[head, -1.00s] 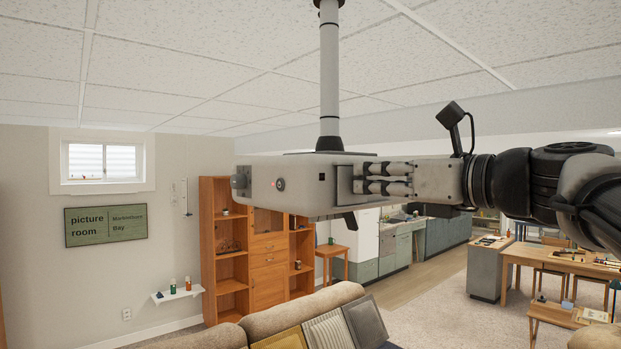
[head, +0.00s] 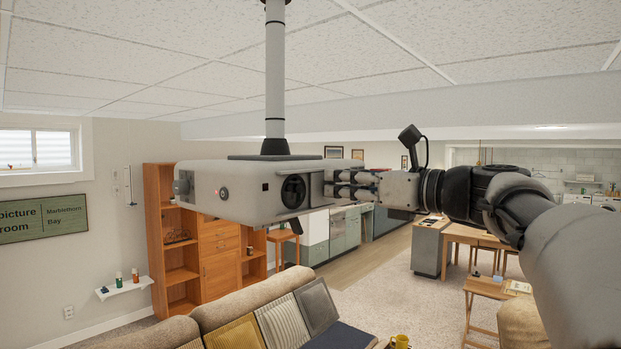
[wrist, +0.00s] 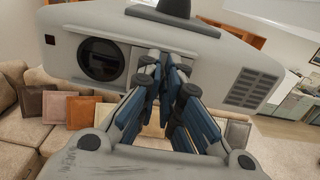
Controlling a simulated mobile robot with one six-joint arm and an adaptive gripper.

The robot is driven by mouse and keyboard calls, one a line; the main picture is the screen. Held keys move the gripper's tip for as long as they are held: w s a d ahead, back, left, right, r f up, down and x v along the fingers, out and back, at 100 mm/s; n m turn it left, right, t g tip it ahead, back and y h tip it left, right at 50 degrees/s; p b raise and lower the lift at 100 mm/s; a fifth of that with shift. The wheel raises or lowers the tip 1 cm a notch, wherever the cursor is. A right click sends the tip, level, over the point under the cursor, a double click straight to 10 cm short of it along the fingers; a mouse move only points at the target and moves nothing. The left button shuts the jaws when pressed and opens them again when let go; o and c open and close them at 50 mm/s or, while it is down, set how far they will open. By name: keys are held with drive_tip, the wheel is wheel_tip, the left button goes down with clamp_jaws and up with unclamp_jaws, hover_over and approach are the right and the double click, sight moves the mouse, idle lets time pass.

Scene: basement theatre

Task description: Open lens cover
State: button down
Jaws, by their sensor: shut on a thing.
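A grey projector (head: 235,188) hangs from the ceiling on a pole. Its round dark lens (head: 293,191) shows uncovered on the front face, and it also shows in the wrist view (wrist: 101,59). My gripper (head: 331,184) is at the front face, just right of the lens. In the wrist view my gripper (wrist: 165,65) has its blue-grey fingers shut close together, right of the lens and left of the slotted vent (wrist: 252,87). The fingers are shut on the lens cover at its edge. The cover is mostly hidden behind them.
A sofa with several cushions (head: 278,325) stands below the projector. A wooden bookcase (head: 200,245) and a small wall shelf (head: 126,287) are behind. Tables (head: 475,236) and a kitchen area are at right. The air around the projector is clear.

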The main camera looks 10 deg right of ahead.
drive_tip(key=shift+d, duration=0.1)
drive_tip(key=c, duration=1.8)
unclamp_jaws()
drive_tip(key=shift+w+d, duration=0.15)
drive_tip(key=shift+w, duration=0.05)
drive_tip(key=shift+o, duration=0.2)
drive_tip(key=shift+s, duration=0.1)
drive_tip(key=shift+s, duration=0.1)
drive_tip(key=v, duration=1.1)
drive_tip(key=shift+s+d, duration=0.15)
drive_tip(key=shift+s, duration=0.2)
